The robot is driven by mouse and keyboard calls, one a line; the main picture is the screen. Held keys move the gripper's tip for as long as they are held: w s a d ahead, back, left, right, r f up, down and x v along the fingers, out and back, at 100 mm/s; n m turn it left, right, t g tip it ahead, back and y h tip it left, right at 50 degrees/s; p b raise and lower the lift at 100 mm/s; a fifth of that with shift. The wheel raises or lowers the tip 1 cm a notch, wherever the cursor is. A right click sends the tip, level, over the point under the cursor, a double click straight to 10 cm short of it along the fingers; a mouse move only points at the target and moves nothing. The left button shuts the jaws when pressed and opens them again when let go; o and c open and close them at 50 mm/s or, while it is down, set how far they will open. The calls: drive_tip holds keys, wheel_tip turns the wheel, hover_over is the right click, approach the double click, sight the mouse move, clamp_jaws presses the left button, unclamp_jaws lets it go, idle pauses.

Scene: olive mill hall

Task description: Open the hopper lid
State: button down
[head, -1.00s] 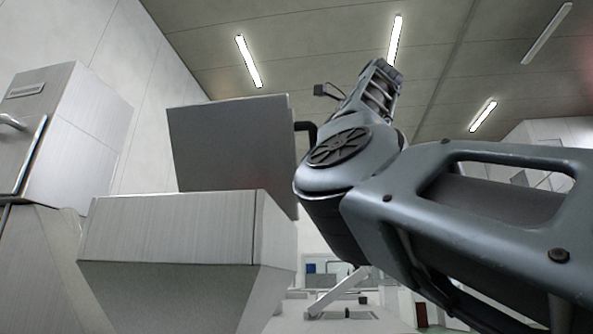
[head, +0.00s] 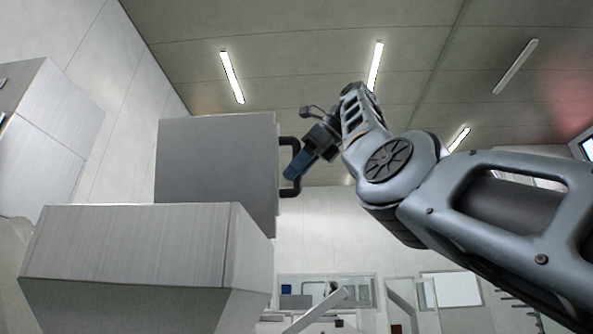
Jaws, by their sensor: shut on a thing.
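The hopper (head: 130,247) is a grey metal box with a tapering lower part at the lower left. Its lid (head: 215,155) is a flat grey panel that stands raised, nearly upright, above the hopper's top. A black bar handle (head: 295,188) sticks out from the lid's right edge. My gripper (head: 293,172) is at this handle, with its blue-grey fingers shut on it. The fingers hide part of the handle. The hopper's opening and the lid's hinge are out of sight.
Another grey metal cabinet (head: 45,140) stands at the far left by the wall. A white-framed window (head: 325,292) and equipment lie far behind at the bottom. The space between the lid and the right side holds only my arm.

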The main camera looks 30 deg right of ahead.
idle(0.4)
drive_tip(key=c, duration=1)
unclamp_jaws()
drive_tip(key=shift+w, duration=0.1)
